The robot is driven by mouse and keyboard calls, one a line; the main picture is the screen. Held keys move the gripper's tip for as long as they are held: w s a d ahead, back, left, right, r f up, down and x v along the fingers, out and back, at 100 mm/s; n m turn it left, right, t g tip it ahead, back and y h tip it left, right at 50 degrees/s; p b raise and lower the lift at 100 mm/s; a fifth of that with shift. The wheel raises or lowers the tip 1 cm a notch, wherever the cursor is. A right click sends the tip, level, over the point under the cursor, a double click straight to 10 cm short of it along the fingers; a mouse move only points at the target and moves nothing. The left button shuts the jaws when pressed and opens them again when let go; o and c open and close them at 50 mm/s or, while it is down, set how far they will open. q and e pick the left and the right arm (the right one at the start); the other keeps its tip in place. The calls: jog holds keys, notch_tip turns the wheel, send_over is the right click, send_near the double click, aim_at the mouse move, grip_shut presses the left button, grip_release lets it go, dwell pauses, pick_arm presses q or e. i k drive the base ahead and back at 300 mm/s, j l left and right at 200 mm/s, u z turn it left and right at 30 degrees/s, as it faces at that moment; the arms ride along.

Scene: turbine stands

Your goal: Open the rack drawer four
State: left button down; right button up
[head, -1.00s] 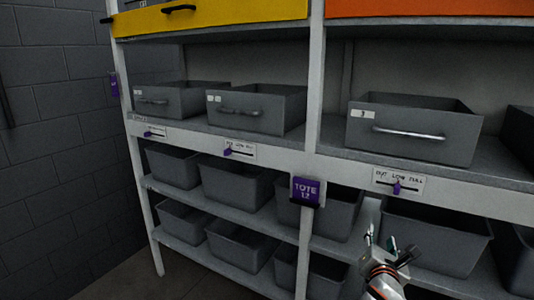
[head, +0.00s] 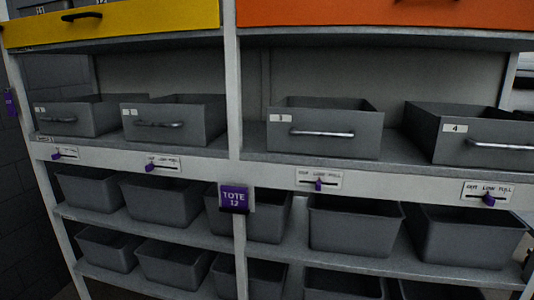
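The grey drawer four (head: 480,150), labelled 4, sits on the rack's middle shelf at the right side of the head view. Its front carries a label at the upper left and a metal bar handle (head: 500,145). Its right end is cut off by the picture edge. A small dark piece (head: 527,266) at the lower right edge may be part of my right gripper, but its fingers cannot be made out. My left gripper is not in view. Nothing is seen touching drawer four.
Drawer three (head: 325,120) and two more grey drawers stand to the left on the same shelf. Below drawer four is an OUT/LOW/FULL slider plate (head: 488,193). Grey totes (head: 350,226) fill the lower shelves. A purple TOTE 12 tag (head: 234,198) hangs on the post.

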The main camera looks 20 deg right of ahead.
aim_at(469, 136)
jog(key=z, duration=2)
